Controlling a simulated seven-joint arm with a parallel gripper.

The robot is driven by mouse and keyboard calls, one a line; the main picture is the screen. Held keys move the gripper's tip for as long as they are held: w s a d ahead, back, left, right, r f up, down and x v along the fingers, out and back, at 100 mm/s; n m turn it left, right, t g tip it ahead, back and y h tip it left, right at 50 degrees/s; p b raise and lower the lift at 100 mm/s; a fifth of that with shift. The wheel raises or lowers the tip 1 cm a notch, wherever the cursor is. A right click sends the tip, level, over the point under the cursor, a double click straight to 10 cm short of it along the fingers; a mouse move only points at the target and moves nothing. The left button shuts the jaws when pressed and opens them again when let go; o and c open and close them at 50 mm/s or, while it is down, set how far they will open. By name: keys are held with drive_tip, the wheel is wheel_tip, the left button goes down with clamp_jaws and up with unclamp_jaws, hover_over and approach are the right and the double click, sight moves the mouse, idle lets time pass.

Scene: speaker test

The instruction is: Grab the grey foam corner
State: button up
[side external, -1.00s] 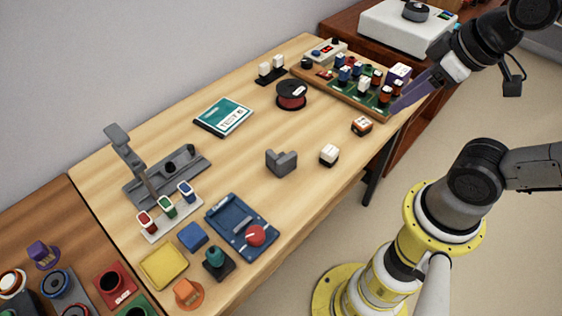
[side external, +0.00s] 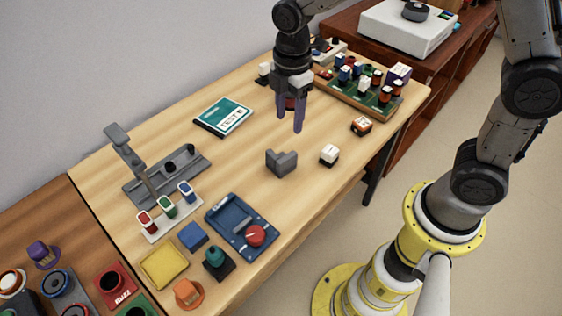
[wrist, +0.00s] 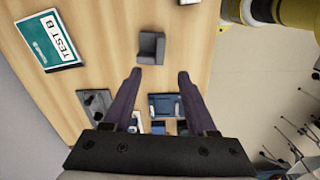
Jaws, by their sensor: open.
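The grey foam corner (side external: 281,162) is an L-shaped dark grey block standing on the bare middle of the wooden table. In the wrist view the foam corner (wrist: 151,47) lies just beyond my fingertips, between their lines. My gripper (side external: 290,128) has purple fingers pointing down, above the table and behind the foam corner in the side view. In the wrist view my gripper (wrist: 158,72) is open with nothing between its fingers. It is apart from the foam corner.
A white block (side external: 329,154) stands right of the foam corner, near the table's edge. A teal booklet (side external: 224,116) lies to the left. A blue tray (side external: 242,226) with a red knob is in front. A grey stand (side external: 167,177) is left. A populated board (side external: 350,98) stands at the back right.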

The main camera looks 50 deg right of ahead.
drive_tip(key=f, duration=0.1)
hover_over(287, 157)
drive_tip(key=f, duration=0.7)
drive_tip(key=shift+s, duration=0.2)
drive_tip(key=shift+w+f, duration=0.2)
drive_tip(key=shift+f, duration=3)
clamp_jaws()
